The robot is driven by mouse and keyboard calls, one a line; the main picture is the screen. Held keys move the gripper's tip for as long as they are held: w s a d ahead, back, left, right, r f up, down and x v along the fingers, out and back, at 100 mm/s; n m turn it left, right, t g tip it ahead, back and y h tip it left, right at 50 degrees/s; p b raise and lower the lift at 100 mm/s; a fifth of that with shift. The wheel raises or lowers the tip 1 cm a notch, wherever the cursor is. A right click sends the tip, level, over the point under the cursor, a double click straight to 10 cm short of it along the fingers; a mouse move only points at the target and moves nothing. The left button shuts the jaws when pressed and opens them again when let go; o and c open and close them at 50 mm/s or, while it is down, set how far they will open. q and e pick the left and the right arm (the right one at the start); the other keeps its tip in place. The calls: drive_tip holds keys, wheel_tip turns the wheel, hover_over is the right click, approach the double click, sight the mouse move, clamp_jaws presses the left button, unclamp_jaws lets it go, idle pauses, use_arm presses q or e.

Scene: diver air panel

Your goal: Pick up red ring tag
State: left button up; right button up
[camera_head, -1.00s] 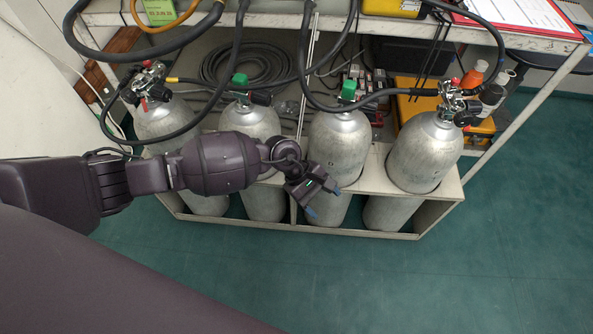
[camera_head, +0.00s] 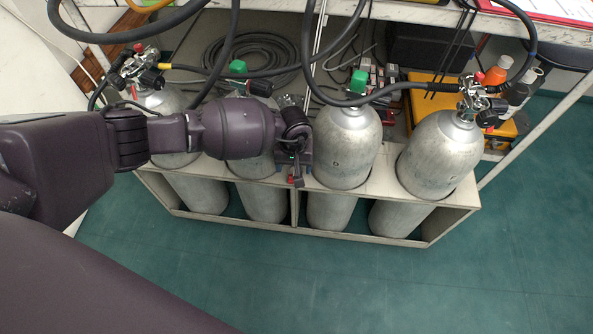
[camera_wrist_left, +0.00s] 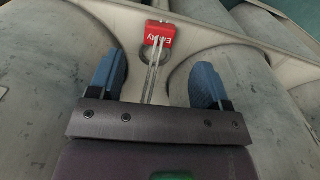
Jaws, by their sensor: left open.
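The red ring tag (camera_wrist_left: 160,34) shows in the left wrist view at top centre, with the upside-down word "Empty" on it. A thin pale loop or strip runs from it back between the fingers. In the head view a small red patch of the tag (camera_head: 291,180) shows just below my left gripper (camera_head: 297,166), at the rack's front between the two middle cylinders. My left gripper also shows in the left wrist view (camera_wrist_left: 158,80); its blue-tipped fingers are apart, on either side of the strip, with the red part beyond the tips. My right gripper is not in view.
Several grey cylinders stand in a pale rack (camera_head: 365,240); one cylinder (camera_head: 347,150) is just right of my gripper. Black hoses (camera_head: 235,50) hang above. A yellow case (camera_head: 435,95) and bottles stand behind at right. The green floor in front is clear.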

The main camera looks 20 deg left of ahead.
sight(294, 174)
use_arm(q)
wheel_tip(294, 174, down, 6)
drive_tip(key=shift+r+b, duration=0.2)
drive_tip(key=shift+b, duration=0.8)
drive_tip(key=shift+w+r, duration=0.1)
drive_tip(key=shift+w, duration=0.05)
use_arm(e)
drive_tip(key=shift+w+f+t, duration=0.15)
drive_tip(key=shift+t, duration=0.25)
use_arm(q)
drive_tip(key=c, duration=1.1)
drive_tip(key=shift+r, duration=0.1)
